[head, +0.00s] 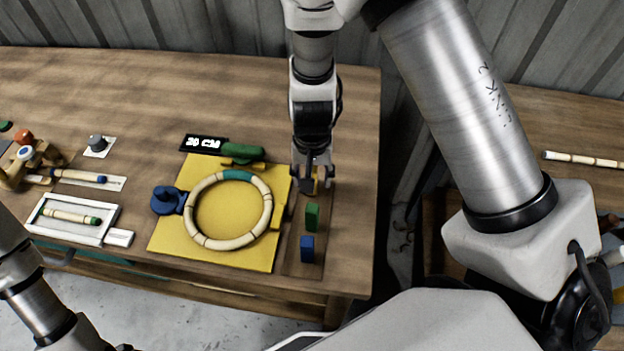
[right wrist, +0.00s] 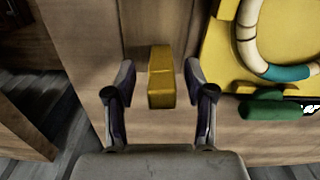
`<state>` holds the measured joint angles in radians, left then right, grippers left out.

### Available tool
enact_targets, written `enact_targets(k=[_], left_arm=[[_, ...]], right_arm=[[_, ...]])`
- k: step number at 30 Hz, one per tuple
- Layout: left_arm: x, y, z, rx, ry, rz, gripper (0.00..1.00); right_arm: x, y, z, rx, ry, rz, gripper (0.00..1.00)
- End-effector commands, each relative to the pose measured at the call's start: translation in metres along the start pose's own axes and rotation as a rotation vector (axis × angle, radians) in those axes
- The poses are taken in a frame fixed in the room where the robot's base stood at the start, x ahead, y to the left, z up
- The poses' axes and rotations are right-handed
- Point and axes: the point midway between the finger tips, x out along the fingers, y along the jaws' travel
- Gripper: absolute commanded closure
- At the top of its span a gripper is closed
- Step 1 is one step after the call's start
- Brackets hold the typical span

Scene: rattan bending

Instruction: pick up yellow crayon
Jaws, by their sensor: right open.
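The yellow crayon (right wrist: 160,80) is a short square block in the right wrist view. It stands between the two fingers of my right gripper (right wrist: 158,74), with a gap on each side. My right gripper is open and points down at it. In the head view my right gripper (head: 311,182) covers most of the yellow crayon; only a sliver (head: 317,180) shows. A green block (head: 312,217) and a blue block (head: 307,248) stand in a row in front of it on a wooden strip.
A yellow board (head: 235,254) with a rattan ring (head: 222,242) lies just left of the blocks. A green clamp (head: 243,152) and a blue knob (head: 164,200) sit at its edges. A white tray (head: 72,238) is further left. The table's back area is clear.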

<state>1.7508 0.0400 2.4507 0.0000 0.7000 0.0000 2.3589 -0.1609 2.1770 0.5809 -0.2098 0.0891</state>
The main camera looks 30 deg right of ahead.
Motion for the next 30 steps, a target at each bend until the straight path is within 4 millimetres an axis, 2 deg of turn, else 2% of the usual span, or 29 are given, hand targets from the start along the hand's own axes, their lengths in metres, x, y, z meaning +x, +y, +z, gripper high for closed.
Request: enact_targets(k=[2, 8, 10, 13, 24, 30], left_arm=[[0.004, 0.0, 0.0, 0.0, 0.0, 0.0, 0.49], [0.004, 0.0, 0.0, 0.0, 0.0, 0.0, 0.49], [0.004, 0.0, 0.0, 0.0, 0.0, 0.0, 0.49], [0.004, 0.0, 0.0, 0.0, 0.0, 0.0, 0.49], [0.003, 0.0, 0.0, 0.0, 0.0, 0.0, 0.49], [-0.008, 0.0, 0.0, 0.0, 0.0, 0.0, 0.49]], right_arm=[[0.011, 0.0, 0.0, 0.0, -0.001, 0.001, 0.46], [0.012, 0.0, 0.0, -0.001, 0.001, 0.0, 0.46], [0.012, 0.0, 0.0, -0.001, 0.001, 0.0, 0.64], [0.012, 0.0, 0.0, -0.001, 0.001, 0.0, 0.99], [0.011, 0.0, 0.0, -0.001, 0.001, 0.0, 1.0], [0.001, 0.0, -0.001, -0.001, 0.001, 0.0, 1.0]])
